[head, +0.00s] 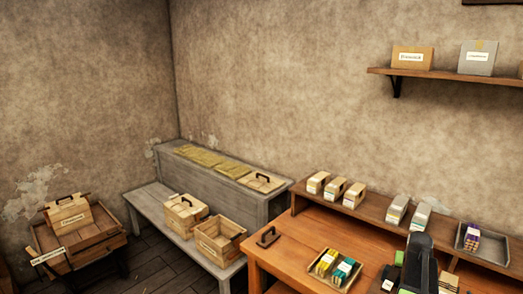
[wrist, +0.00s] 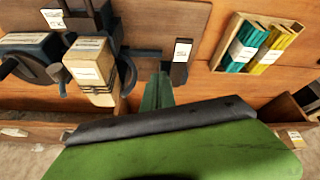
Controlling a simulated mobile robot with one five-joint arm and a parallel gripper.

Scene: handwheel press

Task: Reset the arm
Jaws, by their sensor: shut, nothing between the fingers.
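My gripper (wrist: 158,92) shows in the wrist view as narrow green fingers, shut and empty, beyond a black strip and a broad green body. The fingers point over the bare wooden worktop, apart from the things around them. To their left in the wrist view are a dark handwheel (wrist: 28,62) and a pale block with a white label (wrist: 92,68), close to dark metal parts. I cannot tell whether the block is part of the press. In the head view a dark upright shape (head: 418,262) stands at the lower right; I cannot tell if it is the press or my arm.
A wooden tray (head: 312,270) holds teal and yellow bundles; its bundles show in the wrist view (wrist: 258,48). A small dark labelled piece (wrist: 180,62) lies near my fingers. A raised ledge (head: 380,212) with several packs runs behind the worktop (head: 285,262). Crates (head: 218,240) stand on a grey bench.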

